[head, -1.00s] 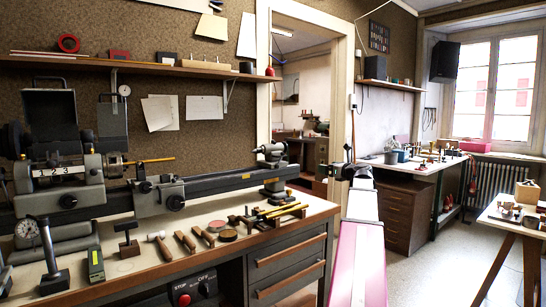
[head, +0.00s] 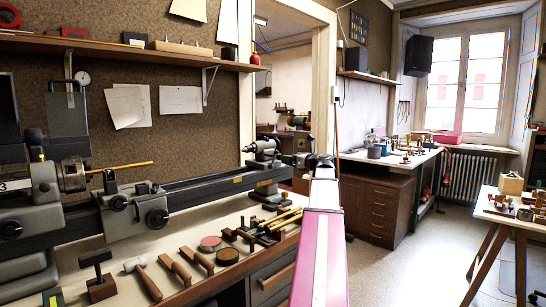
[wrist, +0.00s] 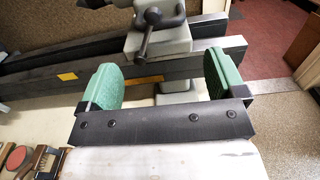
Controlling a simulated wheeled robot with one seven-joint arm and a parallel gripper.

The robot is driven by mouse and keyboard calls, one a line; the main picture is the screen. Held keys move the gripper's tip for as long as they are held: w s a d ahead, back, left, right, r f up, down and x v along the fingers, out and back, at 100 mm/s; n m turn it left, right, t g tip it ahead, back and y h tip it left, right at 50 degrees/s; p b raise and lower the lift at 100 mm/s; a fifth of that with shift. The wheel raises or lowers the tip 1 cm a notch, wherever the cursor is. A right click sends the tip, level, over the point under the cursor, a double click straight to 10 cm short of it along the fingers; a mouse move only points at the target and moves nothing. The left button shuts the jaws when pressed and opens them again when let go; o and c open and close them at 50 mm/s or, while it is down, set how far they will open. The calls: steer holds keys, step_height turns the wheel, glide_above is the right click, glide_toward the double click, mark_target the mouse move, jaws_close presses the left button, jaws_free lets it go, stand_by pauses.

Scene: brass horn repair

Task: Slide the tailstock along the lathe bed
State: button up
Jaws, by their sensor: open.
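The tailstock (head: 265,152) is a grey casting near the right end of the dark lathe bed (head: 205,188) in the head view. In the wrist view the tailstock (wrist: 160,42), with its dark clamp lever, is at the top centre, on the bed (wrist: 62,75). My gripper (wrist: 160,80) is open, its two green pads wide apart with nothing gripped. The tailstock's lower body lies beyond and between the pads; I cannot tell any contact. In the head view my gripper (head: 320,162) is small and dark, right of the tailstock.
Mallets (head: 145,275) and several small tools lie on the bench top (head: 130,250) in front of the bed. A drawer cabinet (head: 375,210) stands behind right. A table (head: 490,215) with brass parts is at the right. Open floor (head: 410,265) lies between.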

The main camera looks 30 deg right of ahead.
mark_target(277, 155)
steer(key=x, duration=1)
steer(key=shift+w+a, duration=0.1)
steer(key=shift+w, duration=0.05)
steer(key=shift+c, duration=0.3)
